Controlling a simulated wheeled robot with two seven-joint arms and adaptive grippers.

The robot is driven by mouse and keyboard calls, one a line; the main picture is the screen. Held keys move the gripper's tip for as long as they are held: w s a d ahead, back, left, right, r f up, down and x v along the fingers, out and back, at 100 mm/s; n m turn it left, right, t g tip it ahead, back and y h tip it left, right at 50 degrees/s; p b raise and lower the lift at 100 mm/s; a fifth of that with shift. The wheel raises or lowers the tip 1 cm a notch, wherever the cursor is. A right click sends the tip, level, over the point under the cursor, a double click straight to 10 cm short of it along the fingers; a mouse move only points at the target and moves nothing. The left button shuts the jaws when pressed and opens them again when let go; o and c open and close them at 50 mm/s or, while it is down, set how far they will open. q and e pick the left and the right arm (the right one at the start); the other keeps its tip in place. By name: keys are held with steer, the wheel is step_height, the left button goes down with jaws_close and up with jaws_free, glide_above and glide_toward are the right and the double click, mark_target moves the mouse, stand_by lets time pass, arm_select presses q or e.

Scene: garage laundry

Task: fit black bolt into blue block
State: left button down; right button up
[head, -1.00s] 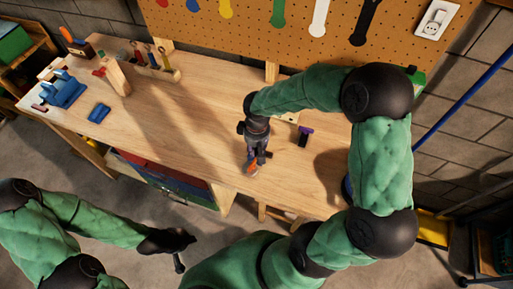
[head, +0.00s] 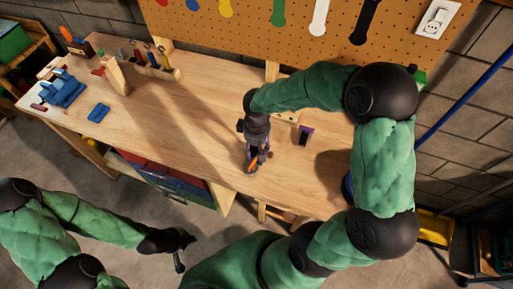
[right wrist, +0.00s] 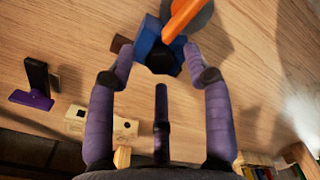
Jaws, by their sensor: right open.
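My right gripper (right wrist: 160,62) is open above the workbench, its purple fingers on either side of a blue block (right wrist: 142,35). The block carries a dark six-sided face (right wrist: 160,59) toward me; I cannot tell whether this is the black bolt or an opening. An orange part (right wrist: 184,17) crosses over the block's far side, above a grey round piece. In the head view the right gripper (head: 256,157) hides most of the block. My left gripper (head: 178,247) is off the bench at the lower left, its jaws unclear and nothing seen in it.
A black upright on a purple base (right wrist: 33,98) and a pale block with holes (right wrist: 102,124) stand near the right gripper. A blue vise-like tool (head: 62,88) and a small blue piece (head: 98,112) lie at the bench's left. The bench middle is clear; a pegboard (head: 240,45) rises behind.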

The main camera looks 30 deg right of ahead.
step_height(320, 180, up, 11)
stand_by(0.4)
steer(key=shift+s+f, duration=0.1)
stand_by(0.5)
